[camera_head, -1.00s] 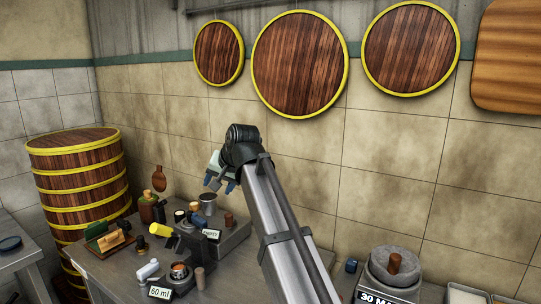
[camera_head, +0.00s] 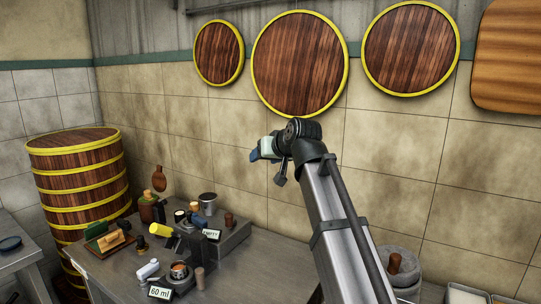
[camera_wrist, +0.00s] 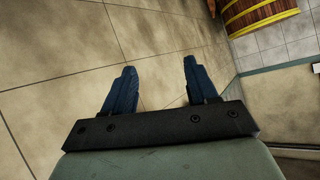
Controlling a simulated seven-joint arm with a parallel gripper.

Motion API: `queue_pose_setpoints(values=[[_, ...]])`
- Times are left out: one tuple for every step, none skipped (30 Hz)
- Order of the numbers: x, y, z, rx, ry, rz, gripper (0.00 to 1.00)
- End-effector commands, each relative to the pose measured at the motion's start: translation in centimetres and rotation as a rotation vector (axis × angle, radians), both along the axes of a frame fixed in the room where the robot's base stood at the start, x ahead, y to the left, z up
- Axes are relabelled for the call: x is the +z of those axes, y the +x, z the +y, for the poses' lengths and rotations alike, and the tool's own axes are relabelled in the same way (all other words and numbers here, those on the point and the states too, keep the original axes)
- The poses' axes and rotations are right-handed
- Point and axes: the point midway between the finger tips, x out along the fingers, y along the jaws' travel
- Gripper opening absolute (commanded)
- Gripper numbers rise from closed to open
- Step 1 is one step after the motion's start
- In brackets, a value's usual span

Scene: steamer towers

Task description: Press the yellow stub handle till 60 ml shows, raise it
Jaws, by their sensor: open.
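The yellow stub handle (camera_head: 161,230) sticks out to the left from a dark device on the bench. A sign reading "60 ml" (camera_head: 160,293) stands at the front by a small dark stand with a brownish-filled cup (camera_head: 179,271). A second sign reading "EMPTY" (camera_head: 212,234) is on the dark device behind. My gripper (camera_head: 254,155) is raised in front of the wall, well above and to the right of the handle. In the wrist view its two blue fingers (camera_wrist: 157,68) are apart with nothing between them.
A grey metal pot (camera_head: 208,202), brown knobs and bottles crowd the bench around the handle. A tall stack of steamer baskets (camera_head: 77,185) stands left. A stone grinder (camera_head: 405,262) is at the right, partly behind my arm. The bench's middle (camera_head: 265,260) is clear.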

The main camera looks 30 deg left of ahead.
Motion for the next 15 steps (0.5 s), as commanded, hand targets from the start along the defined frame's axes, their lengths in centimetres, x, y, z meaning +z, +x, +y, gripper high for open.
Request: queue_pose_setpoints(values=[[0.20,0.23,-0.45,0.000,0.003,-0.014,0.58],[0.33,0.34,-0.60,0.000,0.005,-0.023,0.58],[0.46,0.48,-0.78,0.002,0.006,-0.032,0.58],[0.53,0.55,-0.88,0.002,0.006,-0.037,0.58],[0.59,0.59,-0.96,0.002,0.007,-0.041,0.58],[0.67,0.66,-1.05,0.004,0.007,-0.046,0.58],[0.69,0.68,-1.09,0.005,0.007,-0.048,0.58],[0.72,0.71,-1.12,0.004,0.008,-0.050,0.58],[0.75,0.74,-1.14,0.005,0.008,-0.052,0.58],[0.76,0.74,-1.15,0.005,0.007,-0.053,0.58],[0.76,0.74,-1.15,0.005,0.007,-0.053,0.58],[0.76,0.74,-1.15,0.005,0.007,-0.053,0.58],[0.76,0.75,-1.15,0.005,0.007,-0.053,0.58],[0.76,0.75,-1.15,0.005,0.007,-0.053,0.58],[0.75,0.75,-1.14,0.005,0.007,-0.053,0.58]])
